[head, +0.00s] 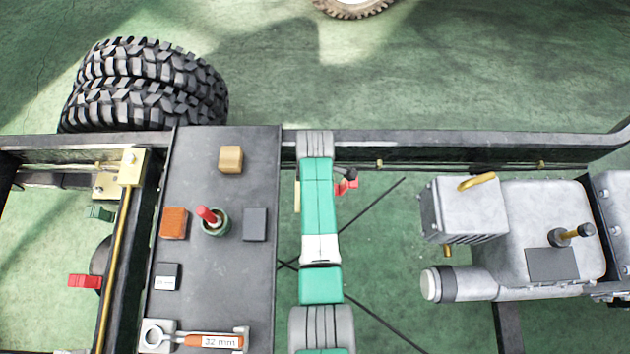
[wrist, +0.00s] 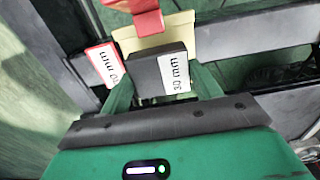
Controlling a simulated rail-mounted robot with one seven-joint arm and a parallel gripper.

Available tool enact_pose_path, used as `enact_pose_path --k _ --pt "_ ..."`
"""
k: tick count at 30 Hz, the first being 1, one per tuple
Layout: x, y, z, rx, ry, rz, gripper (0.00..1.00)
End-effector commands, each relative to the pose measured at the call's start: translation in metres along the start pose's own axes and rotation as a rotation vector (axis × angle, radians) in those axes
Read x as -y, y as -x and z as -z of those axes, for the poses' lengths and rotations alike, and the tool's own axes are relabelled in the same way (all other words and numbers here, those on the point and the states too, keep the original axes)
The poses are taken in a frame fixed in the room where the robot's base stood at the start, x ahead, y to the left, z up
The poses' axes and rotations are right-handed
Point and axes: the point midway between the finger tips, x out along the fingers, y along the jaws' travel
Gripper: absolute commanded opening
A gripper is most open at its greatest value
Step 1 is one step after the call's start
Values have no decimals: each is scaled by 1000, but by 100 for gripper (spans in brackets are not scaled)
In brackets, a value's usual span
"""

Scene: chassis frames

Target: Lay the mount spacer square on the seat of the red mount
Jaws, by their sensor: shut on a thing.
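My gripper (wrist: 165,88) is shut on a dark grey block with a white "30 mm" label (wrist: 160,72), which I take to be the mount spacer. The spacer sits between the green fingers, in front of a cream plate (wrist: 190,36). The red mount (wrist: 147,20) shows beyond it at the top of the wrist view. It also shows in the head view (head: 347,184), partly hidden by my arm, at the far frame rail. I cannot tell whether the spacer touches the mount or plate. In the head view my arm hides the gripper and spacer.
A red-edged white label (wrist: 105,65) stands left of the spacer. A dark tray (head: 190,260) holds several blocks, a cup (head: 216,226) and a wrench (head: 205,340). The far rail (head: 450,148) runs across. A grey engine unit (head: 540,225) stands right.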

Motion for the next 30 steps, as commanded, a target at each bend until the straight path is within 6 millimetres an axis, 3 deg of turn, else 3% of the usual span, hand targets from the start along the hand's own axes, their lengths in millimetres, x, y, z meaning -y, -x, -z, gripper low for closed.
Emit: enact_pose_path --k 30 --pt "0 -18 0 0 0 -1 38"
